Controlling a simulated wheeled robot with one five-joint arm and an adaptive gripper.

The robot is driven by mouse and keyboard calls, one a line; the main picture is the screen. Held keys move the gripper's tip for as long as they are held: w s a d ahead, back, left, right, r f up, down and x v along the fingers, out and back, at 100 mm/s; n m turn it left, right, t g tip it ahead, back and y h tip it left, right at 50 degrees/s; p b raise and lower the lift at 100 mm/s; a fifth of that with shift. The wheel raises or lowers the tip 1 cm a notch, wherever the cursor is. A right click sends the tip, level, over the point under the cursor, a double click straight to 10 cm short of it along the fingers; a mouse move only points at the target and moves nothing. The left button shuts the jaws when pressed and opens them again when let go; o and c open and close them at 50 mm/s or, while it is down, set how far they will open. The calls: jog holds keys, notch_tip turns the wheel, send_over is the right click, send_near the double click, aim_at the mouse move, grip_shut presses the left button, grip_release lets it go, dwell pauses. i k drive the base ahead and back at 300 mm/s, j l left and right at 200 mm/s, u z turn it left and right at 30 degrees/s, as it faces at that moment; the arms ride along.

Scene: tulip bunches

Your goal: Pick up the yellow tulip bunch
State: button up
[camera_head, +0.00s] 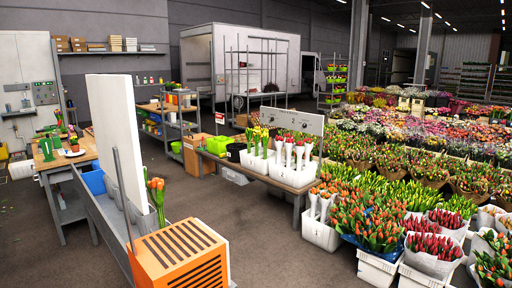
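The lower part of the yellow bunch is partly hidden among the white sleeves and holders. My gripper is not in view, so its state does not show.
An orange slatted box (180,255) and a tall white panel (117,145) stand at the near left. Crates of orange and red tulips (366,215) fill the right. Open dark floor (262,245) lies between the box and these crates.

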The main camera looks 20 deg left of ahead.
aim_at(255, 132)
jog(key=i+j+u, duration=0.1)
jog(key=i+j, duration=0.35)
jog(key=i, duration=0.3)
jog(key=i+j+z, duration=0.15)
jog(key=i, duration=0.35)
jog(key=i+j, duration=0.25)
jog(key=i, duration=0.25)
jog(key=i+l, duration=0.1)
jog(key=i, duration=0.45)
jog(key=i+u, duration=0.15)
jog(key=i, duration=0.4)
jog(key=i+j+u, duration=0.15)
jog(key=i+u, duration=1.05)
jog(key=u, duration=0.2)
jog(key=i, duration=0.8)
jog(key=i+j+z, duration=0.1)
jog(key=i, duration=0.7)
jog(key=i+j+z, duration=0.35)
jog(key=i+j, duration=0.3)
jog(key=j, duration=0.15)
jog(key=k+j+z, duration=0.1)
jog(key=j+z, duration=0.25)
jog(key=j, duration=0.7)
